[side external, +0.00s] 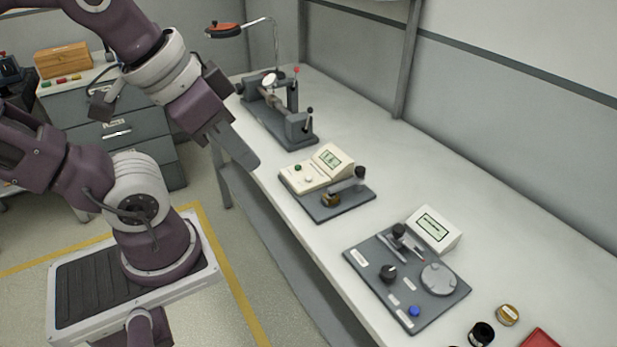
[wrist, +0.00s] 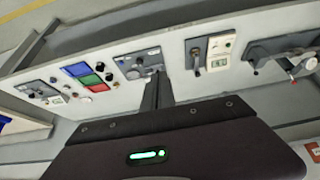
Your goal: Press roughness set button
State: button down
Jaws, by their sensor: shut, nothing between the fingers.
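Two bench instruments have buttons, and their labels are too small to read, so I cannot tell which one is for roughness. The cream unit (side external: 304,178) has a small screen and a green button (side external: 298,167). It also shows in the wrist view (wrist: 221,46). The dark grey plate unit (side external: 366,262) has a white display box (side external: 433,231), a black knob (side external: 388,273), a round disc and a blue button (side external: 414,311). It also shows in the wrist view (wrist: 128,65). My gripper (side external: 251,163) is shut and empty, in the air near the bench's front edge, apart from both.
A grey bench fixture (side external: 270,115) with levers stands farther back, beside a red-topped lamp (side external: 223,30). Small jars (side external: 481,334) and a red tray (side external: 541,340) lie at the near end. Coloured trays (wrist: 90,75) show in the wrist view. The bench's rear strip is clear.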

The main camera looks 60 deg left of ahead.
jog(key=m+t+y, duration=0.1)
jog(key=m+t, duration=0.2)
jog(key=m, duration=0.5)
send_over(306, 179)
notch_tip(306, 179, down, 18)
jog(key=shift+f+t, duration=0.2)
jog(key=shift+t, duration=0.1)
jog(key=shift+f, duration=4.4)
jog(key=shift+f, duration=0.4)
